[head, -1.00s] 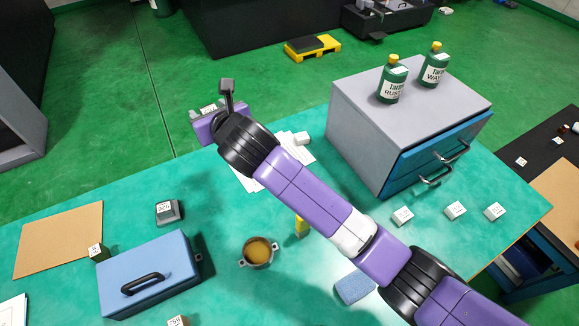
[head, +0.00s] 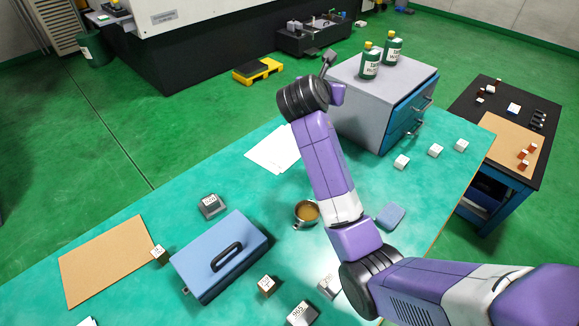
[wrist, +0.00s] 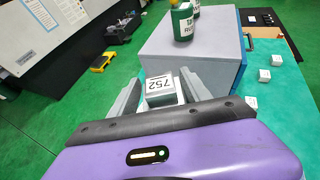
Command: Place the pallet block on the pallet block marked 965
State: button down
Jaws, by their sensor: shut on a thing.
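My gripper (wrist: 160,77) is shut on a pale pallet block (wrist: 160,92) whose white label reads 752, upside down in the wrist view. In the head view my gripper (head: 331,68) is raised at the far edge of the table, beside the grey cabinet; the held block cannot be made out there. A grey block with a white label (head: 301,313), which seems to read 965, sits at the bottom edge of the head view, partly cut off. It is well apart from my gripper, on the near side of the table.
A blue box with a black handle (head: 240,270), a cup of brown liquid (head: 306,222) and a blue sponge (head: 391,215) stand on the green table (head: 120,225). Another grey block (head: 210,206) lies behind the box. The grey cabinet (head: 365,105) carries two green bottles (head: 370,66).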

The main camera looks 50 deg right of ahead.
jog(key=f, duration=0.6)
jog(key=f+b, duration=0.1)
jog(key=f, duration=0.6)
jog(key=f+b, duration=0.1)
jog(key=f, duration=0.6)
jog(key=shift+s+a, duration=0.2)
jog(key=shift+s, duration=0.05)
jog(key=shift+c, duration=2.4)
grip_release()
jog(key=shift+f, duration=0.2)
jog(key=shift+r, duration=0.2)
jog(key=v, duration=1.2)
jog(key=shift+p, duration=0.4)
jog(key=shift+w, duration=0.1)
